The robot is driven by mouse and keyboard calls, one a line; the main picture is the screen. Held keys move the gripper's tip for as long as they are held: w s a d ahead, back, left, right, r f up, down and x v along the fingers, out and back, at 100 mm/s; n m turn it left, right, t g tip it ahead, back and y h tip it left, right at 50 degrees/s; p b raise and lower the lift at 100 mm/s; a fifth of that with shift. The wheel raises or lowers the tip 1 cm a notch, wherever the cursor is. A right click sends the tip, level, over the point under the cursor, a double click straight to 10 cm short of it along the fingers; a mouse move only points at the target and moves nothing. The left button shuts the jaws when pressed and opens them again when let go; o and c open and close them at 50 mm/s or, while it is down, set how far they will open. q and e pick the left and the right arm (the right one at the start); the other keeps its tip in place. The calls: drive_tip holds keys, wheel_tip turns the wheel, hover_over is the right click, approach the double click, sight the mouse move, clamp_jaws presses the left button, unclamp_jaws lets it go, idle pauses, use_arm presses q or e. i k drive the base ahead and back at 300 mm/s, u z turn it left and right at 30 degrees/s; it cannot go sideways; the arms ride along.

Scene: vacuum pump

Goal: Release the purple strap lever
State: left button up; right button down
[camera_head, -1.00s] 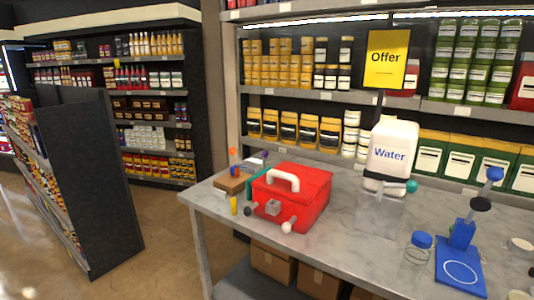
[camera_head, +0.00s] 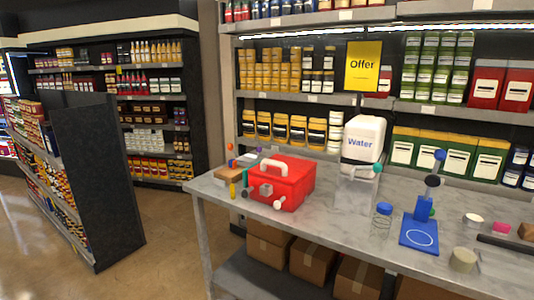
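A small purple ball-shaped knob (camera_head: 259,150) shows behind the left end of a red box (camera_head: 295,180) with a white handle on the table. It looks like the end of a lever, but its strap and base are hidden or too small to make out. A white water container (camera_head: 362,138) stands in a clear holder (camera_head: 357,188) to the right. A dark strap crosses its lower part, with a teal knob (camera_head: 377,168) at the right end. Neither of my grippers is in view.
A brown block (camera_head: 226,174) with an orange-tipped rod lies left of the red box. A jar with a blue lid (camera_head: 382,218) and a blue stand (camera_head: 419,230) are farther right. The grey table (camera_head: 330,215) has free room at its front. Stocked shelves stand behind.

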sight(259, 149)
drive_tip(key=u, duration=0.9)
drive_tip(key=i, duration=1.3)
drive_tip(key=u, duration=0.3)
drive_tip(key=i, duration=0.95)
drive_tip(key=z, duration=0.35)
